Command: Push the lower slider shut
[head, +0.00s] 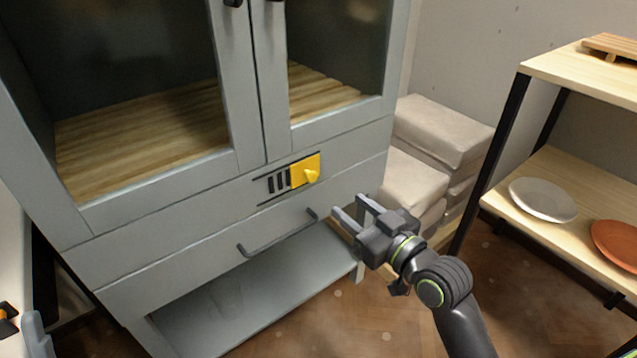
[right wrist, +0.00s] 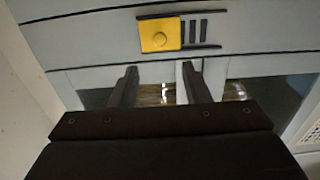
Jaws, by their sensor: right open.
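The slider is a yellow plate with a raised knob (head: 306,171), set between two black rails on the grey cabinet's panel below the glass doors. It sits at the right of the rails, with several dark slots uncovered to its left. In the right wrist view the yellow slider (right wrist: 158,35) shows with the slots on its right. No second slider is in view. My right gripper (head: 350,215) is open and empty, below and right of the slider and apart from it. Its two fingers also show in the right wrist view (right wrist: 163,85). I cannot make out my left gripper.
A drawer handle (head: 280,235) sticks out below the slider, left of my right gripper. Stacked pale bags (head: 440,130) stand right of the cabinet. A shelf rack (head: 560,165) with plates is at the right. A dark and orange part (head: 7,318) at lower left is unclear.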

